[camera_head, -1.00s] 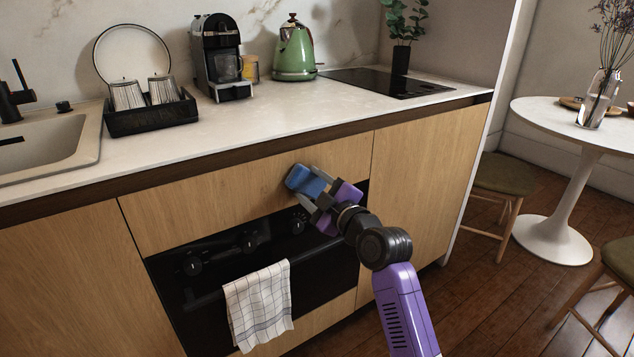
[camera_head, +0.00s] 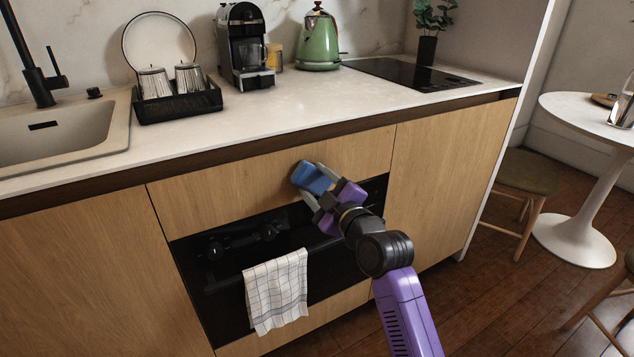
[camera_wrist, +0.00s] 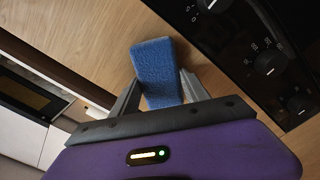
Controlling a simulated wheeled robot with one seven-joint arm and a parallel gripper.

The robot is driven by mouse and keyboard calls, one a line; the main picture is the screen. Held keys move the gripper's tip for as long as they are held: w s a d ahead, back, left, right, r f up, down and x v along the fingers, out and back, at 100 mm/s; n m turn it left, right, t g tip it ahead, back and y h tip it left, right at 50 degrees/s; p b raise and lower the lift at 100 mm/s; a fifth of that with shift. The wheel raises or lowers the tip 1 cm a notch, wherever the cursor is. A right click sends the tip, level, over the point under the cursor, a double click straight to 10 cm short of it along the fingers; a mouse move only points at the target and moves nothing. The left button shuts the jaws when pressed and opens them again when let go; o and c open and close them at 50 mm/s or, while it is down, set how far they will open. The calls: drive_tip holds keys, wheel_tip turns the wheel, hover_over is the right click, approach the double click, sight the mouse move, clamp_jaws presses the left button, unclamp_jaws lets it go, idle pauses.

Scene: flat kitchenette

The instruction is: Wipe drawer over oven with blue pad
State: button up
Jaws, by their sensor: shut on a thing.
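The blue pad (camera_head: 310,178) is held between the fingers of my gripper (camera_head: 322,190), which is shut on it. The pad is at the wooden drawer front (camera_head: 215,197) over the oven, toward its right part. In the wrist view the pad (camera_wrist: 158,72) stands out past the fingertips, in front of the wood. I cannot tell for sure whether it touches the wood. The black oven (camera_head: 225,290) lies just below the drawer front, with its knobs showing large in the wrist view.
A checked towel (camera_head: 276,290) hangs on the oven front. The worktop (camera_head: 300,105) above holds a dish rack (camera_head: 178,104), coffee machine (camera_head: 245,45), green kettle (camera_head: 319,40) and hob (camera_head: 410,74). A stool (camera_head: 527,175) and round table (camera_head: 580,110) stand at the right.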

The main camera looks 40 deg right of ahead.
drive_tip(key=v, duration=0.6)
idle(0.3)
drive_tip(key=shift+s, duration=0.1)
drive_tip(key=shift+v, duration=1.4)
